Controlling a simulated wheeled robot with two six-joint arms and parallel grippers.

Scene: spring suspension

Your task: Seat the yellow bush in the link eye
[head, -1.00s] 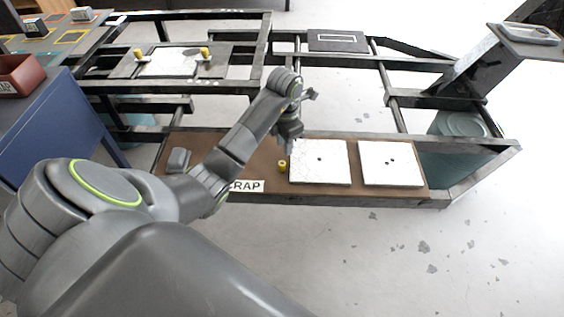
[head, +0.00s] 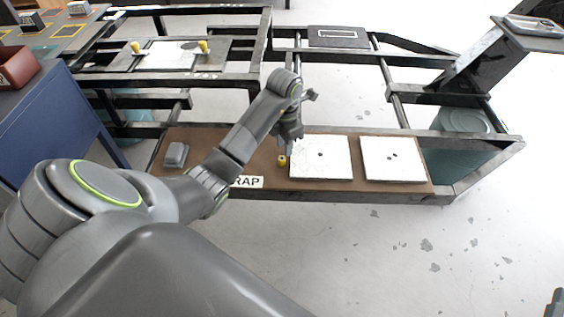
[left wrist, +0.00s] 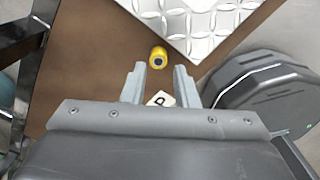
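A small yellow bush (head: 282,160) stands on the brown board, just left of the nearer white plate. It also shows in the left wrist view (left wrist: 158,57), a little beyond my fingertips. My left gripper (head: 288,140) is above the board, close to the bush but apart from it. In the left wrist view its two fingers (left wrist: 159,72) are spread with nothing between them. Two more yellow pieces, one on the left (head: 136,47) and one on the right (head: 203,46), stand on the far plate. I cannot make out the link eye for certain.
Two white plates, one with a single hole (head: 320,170) and one with two (head: 392,170), lie on the brown board (head: 232,140). A grey block (head: 176,154) and a partly hidden SCRAP label (head: 247,182) are there too. Dark frame bars surround the board.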

